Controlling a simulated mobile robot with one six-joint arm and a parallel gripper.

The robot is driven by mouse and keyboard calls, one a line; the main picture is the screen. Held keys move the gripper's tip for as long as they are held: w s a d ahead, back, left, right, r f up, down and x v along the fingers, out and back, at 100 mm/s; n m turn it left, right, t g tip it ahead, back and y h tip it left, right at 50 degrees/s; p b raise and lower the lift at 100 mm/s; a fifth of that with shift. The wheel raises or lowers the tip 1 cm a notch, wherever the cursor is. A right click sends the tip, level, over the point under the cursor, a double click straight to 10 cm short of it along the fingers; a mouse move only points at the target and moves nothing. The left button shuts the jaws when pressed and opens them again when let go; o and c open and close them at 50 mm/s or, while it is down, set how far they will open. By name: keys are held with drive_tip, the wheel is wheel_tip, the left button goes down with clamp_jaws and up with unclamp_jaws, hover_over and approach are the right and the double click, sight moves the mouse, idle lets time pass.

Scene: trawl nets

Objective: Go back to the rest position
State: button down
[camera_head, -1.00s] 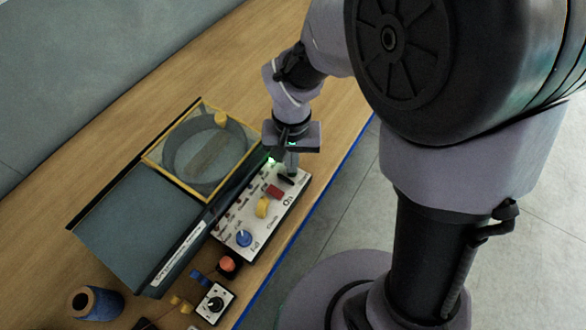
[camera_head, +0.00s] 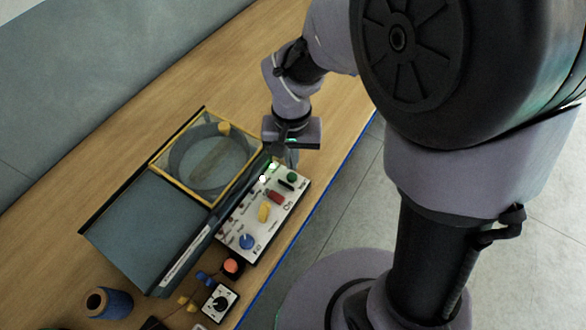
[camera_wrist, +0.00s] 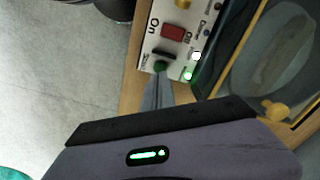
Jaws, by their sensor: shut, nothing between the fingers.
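My gripper (camera_head: 286,158) is shut and empty above the far end of the white control panel (camera_head: 262,212). In the wrist view the closed fingers (camera_wrist: 158,88) point at the green button (camera_wrist: 160,67) beside the black switch (camera_wrist: 165,53); whether they touch it cannot be told. In the head view the green button (camera_head: 292,177) is in plain sight, just below the gripper. The red switch (camera_head: 274,196), yellow knob (camera_head: 264,212) and blue knob (camera_head: 246,242) sit further along the panel. Two small lamps by the panel's edge are lit, one white and one green.
A dark machine (camera_head: 150,228) with a yellow-framed clear lid (camera_head: 160,170) stands left of the panel. A red button box (camera_head: 232,267), a small dial box (camera_head: 219,302) and a blue spool (camera_head: 108,303) lie near the bottom. The wooden table (camera_head: 250,60) is clear at the back.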

wheel_tip(320, 180, up, 3)
drive_tip(key=shift+r+p, duration=0.1)
drive_tip(key=shift+p, duration=0.85)
